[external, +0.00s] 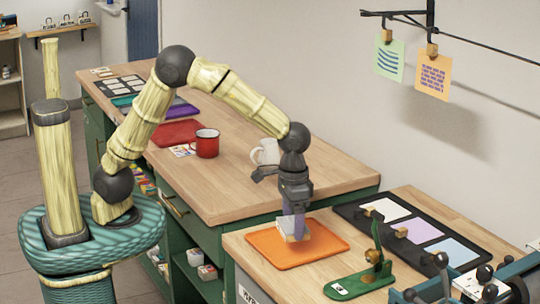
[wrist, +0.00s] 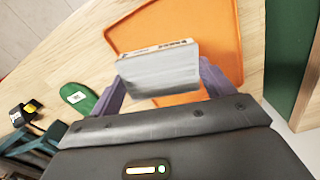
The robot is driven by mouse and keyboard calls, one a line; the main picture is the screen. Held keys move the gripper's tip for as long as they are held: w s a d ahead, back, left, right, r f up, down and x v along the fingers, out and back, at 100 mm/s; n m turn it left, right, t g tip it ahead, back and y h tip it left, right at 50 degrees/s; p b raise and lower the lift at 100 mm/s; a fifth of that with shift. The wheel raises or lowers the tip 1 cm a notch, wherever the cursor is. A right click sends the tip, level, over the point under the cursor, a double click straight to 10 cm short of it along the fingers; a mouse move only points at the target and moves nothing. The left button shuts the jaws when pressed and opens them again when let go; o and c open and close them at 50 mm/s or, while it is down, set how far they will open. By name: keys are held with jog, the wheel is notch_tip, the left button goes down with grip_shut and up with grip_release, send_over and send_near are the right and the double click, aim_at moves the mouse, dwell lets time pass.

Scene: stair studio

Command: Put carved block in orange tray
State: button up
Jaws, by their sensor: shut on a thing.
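The carved block (wrist: 160,72) is a pale grey block with a light edge bearing small dark print. My gripper (external: 294,222) points down with its purple fingers shut on the block. I cannot tell whether the block touches the tray.
A green stapler-like tool (external: 362,283) lies right of the tray. A black board with coloured cards (external: 419,232) lies behind it. A blue machine (external: 450,285) stands at the front right. A red mug (external: 205,144) and a white mug (external: 265,152) stand on the higher counter.

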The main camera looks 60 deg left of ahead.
aim_at(292, 251)
jog(key=shift+f, duration=0.6)
jog(key=shift+f, duration=0.1)
jog(key=shift+f, duration=1.8)
jog(key=shift+f, duration=0.1)
jog(key=o, duration=1)
jog(key=shift+o, duration=0.2)
notch_tip(292, 251, up, 12)
jog(key=shift+r+p, duration=0.15)
jog(key=shift+p, duration=0.2)
